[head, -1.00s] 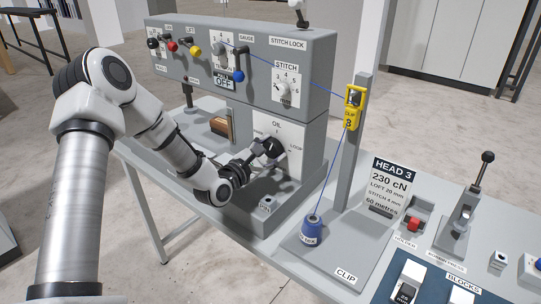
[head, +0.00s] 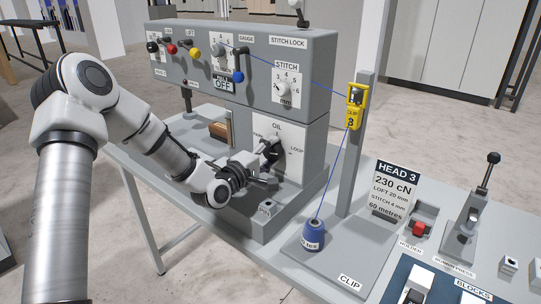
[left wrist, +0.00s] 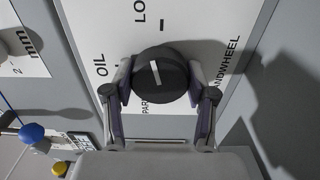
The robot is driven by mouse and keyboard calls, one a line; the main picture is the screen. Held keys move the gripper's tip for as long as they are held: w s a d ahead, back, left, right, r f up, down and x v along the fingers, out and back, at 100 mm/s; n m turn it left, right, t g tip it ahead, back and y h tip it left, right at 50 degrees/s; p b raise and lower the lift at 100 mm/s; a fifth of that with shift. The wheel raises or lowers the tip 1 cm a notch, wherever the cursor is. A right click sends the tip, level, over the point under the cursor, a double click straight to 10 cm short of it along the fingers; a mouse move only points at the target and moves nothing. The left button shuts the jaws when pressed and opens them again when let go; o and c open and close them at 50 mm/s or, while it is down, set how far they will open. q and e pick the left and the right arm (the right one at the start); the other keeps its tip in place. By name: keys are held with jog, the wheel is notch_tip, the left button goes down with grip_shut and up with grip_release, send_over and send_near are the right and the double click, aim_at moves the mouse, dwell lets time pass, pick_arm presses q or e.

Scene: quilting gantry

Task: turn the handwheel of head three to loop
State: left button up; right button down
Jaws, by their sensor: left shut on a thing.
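The handwheel of head three is a black round knob with a white pointer bar; it shows in the left wrist view (left wrist: 162,76) and, partly hidden by my gripper, in the head view (head: 273,147). It sits on a white plate (head: 291,135) lettered OIL, LOOP, PARK and HANDWHEEL. The bar lies roughly along the line between PARK and LOOP; I cannot tell which end points. My left gripper (head: 267,163) is shut on the knob, one finger on each side, as the left wrist view shows (left wrist: 161,92). My right gripper is out of view.
Above is the grey head with a stitch dial (head: 284,90) and several coloured levers. A blue thread runs from it through a yellow clip (head: 353,108) on a post to a blue cone (head: 314,236). A HEAD 3 card (head: 393,190) stands to the right.

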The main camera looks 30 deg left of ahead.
pick_arm(q)
jog(key=shift+m, duration=1.3)
jog(key=shift+f, duration=0.1)
jog(key=o, duration=1.2)
jog(key=shift+d, duration=0.1)
jog(key=shift+c, duration=0.2)
jog(key=s, duration=0.4)
jog(key=s+a, duration=0.1)
jog(key=s, duration=0.1)
jog(key=shift+s, duration=0.35)
jog(key=shift+s+d, duration=0.15)
jog(key=shift+s, duration=0.25)
